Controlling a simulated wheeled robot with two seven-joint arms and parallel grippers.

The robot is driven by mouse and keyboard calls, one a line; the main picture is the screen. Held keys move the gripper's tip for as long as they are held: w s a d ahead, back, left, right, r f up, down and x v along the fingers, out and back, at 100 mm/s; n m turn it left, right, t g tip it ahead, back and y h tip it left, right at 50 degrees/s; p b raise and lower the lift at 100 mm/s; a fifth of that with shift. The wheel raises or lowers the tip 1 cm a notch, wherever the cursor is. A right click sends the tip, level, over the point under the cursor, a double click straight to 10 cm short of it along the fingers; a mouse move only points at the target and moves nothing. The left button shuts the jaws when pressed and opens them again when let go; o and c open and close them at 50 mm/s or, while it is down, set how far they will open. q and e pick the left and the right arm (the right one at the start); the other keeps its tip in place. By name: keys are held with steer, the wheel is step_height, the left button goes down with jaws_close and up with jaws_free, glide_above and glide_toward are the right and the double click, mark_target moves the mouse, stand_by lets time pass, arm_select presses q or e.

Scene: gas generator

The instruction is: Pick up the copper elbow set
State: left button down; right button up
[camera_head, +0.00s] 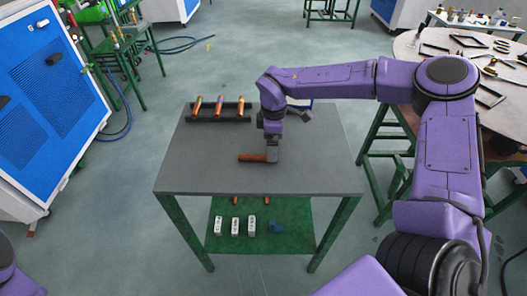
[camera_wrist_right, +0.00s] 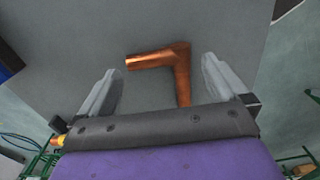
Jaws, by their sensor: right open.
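The copper elbow set (camera_head: 252,157) lies on the grey table top, its long side pointing left in the head view. In the right wrist view the bent copper piece (camera_wrist_right: 178,66) shows as an L shape, with one leg between my fingers. My right gripper (camera_head: 272,156) reaches down over its right end in the head view. In the right wrist view the two fingers of my right gripper (camera_wrist_right: 160,85) stand apart on either side of the copper leg, with gaps on both sides. My left gripper is out of view.
The grey table (camera_head: 310,175) is mostly bare around the elbow. A dark rack (camera_head: 238,112) with copper pieces stands at its back left. A lower green shelf (camera_head: 300,210) holds several small items. A round table (camera_head: 410,45) with tools stands at right.

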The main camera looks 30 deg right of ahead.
steer(key=f, duration=0.2)
steer(key=shift+w+f, duration=0.3)
steer(key=shift+s, duration=0.25)
steer(key=shift+c, duration=0.9)
steer(key=c, duration=0.9)
steer(key=shift+r+b, duration=0.3)
steer(key=shift+r, duration=1.25)
steer(key=s+r, duration=0.1)
steer(key=s+a+r+b, duration=0.1)
steer(key=r, duration=0.1)
steer(key=s+r+b, duration=0.1)
steer(key=shift+s+a+r, duration=0.1)
steer(key=shift+a+r, duration=0.05)
steer(key=shift+a, duration=0.25)
arm_select(q)
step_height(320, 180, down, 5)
steer(key=b, duration=0.3)
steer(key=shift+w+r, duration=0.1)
arm_select(e)
steer(key=s+a+r, duration=0.1)
steer(key=s+r, duration=0.1)
steer(key=s, duration=0.1)
steer(key=s+a+r, duration=0.1)
steer(key=s+a, duration=0.1)
steer(key=s, duration=0.1)
steer(key=s+a+r, duration=0.1)
steer(key=s+r, duration=0.1)
steer(key=s, duration=0.1)
steer(key=shift+a+r, duration=0.3)
steer(key=shift+a, duration=0.1)
